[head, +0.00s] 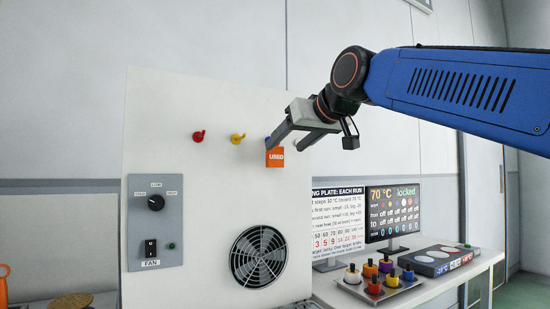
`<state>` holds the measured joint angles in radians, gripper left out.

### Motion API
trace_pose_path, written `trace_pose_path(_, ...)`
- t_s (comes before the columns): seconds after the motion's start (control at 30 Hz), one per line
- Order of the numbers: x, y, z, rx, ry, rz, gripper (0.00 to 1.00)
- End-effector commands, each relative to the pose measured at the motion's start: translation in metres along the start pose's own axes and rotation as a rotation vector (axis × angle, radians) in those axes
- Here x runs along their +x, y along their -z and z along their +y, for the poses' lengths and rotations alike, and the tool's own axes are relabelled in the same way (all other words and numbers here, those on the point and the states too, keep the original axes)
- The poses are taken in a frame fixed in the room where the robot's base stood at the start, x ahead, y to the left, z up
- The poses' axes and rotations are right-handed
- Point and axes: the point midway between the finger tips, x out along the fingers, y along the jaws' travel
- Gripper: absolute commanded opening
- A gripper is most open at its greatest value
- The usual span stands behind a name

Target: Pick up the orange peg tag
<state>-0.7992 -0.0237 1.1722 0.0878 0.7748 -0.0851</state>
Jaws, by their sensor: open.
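The orange tag (275,158) hangs on the front of the white upright panel (200,110), right of the middle, and reads what looks like "USED". My gripper (287,140) is open, with its two grey fingers reaching down and left to the tag's top edge. One finger overlaps the top of the tag in the picture. I cannot tell whether the fingers touch it or stand in front of it. The tag's peg is mostly hidden by the fingers; a bit of blue shows there.
A red peg (199,136) and a yellow peg (238,138) stick out left of the tag. Below are a grey control box (155,222) and a round fan (258,256). At right, a white bench (440,280) carries screens (393,213) and a tray (362,291) of several coloured knobbed pieces.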

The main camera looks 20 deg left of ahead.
Motion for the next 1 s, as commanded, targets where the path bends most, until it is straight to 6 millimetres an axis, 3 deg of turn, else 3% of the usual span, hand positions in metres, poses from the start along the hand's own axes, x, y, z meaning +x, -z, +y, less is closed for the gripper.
trace_pose_path(0.37,0.024,0.000,0.001,0.000,0.000,-0.001,0.61)
trace_pose_path(0.7,0.065,0.004,0.005,0.000,0.000,0.000,0.61)
trace_pose_path(0.97,0.069,0.004,0.005,0.000,0.000,0.001,0.61)
trace_pose_path(1.0,0.069,0.004,0.005,0.000,0.000,0.000,0.56)
